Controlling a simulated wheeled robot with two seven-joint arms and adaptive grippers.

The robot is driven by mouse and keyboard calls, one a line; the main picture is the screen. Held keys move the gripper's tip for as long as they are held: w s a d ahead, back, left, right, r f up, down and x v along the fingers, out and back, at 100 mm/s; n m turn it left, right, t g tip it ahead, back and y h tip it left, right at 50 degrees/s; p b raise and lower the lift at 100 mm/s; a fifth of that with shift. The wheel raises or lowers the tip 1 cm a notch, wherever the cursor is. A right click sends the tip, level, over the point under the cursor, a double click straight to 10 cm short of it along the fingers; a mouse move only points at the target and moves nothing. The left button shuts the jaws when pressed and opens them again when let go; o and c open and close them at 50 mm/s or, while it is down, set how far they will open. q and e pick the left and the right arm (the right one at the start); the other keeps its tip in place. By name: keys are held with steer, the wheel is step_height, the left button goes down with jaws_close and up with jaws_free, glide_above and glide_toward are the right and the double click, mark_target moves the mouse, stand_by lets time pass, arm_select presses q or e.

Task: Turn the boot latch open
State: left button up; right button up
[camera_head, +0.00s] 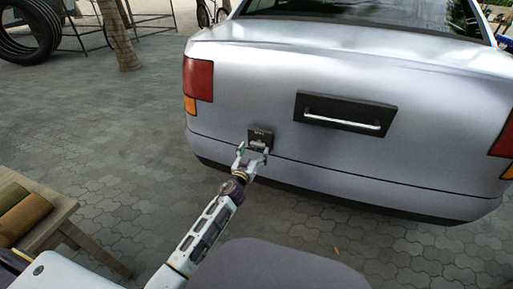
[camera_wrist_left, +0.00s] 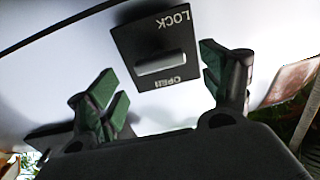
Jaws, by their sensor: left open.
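The boot latch is a small black plate (camera_head: 260,135) on the rear of the silver car, below and left of the boot handle. The knob lies roughly level, nearer the word OPEN. My left gripper (camera_head: 252,152) is open in front of the plate. In the left wrist view its green-padded fingers (camera_wrist_left: 165,83) stand apart on both sides of the knob, not visibly touching it. My right gripper is not in view.
The silver car (camera_head: 350,75) fills the right side, with a black handle panel (camera_head: 345,113) and bright bar on its boot. A wooden bench (camera_head: 55,215) with rolled cushions stands at lower left. The paving between is clear.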

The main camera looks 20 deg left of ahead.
mark_target(257, 145)
arm_select(q)
steer(key=shift+w, duration=1.75)
steer(key=c, duration=1)
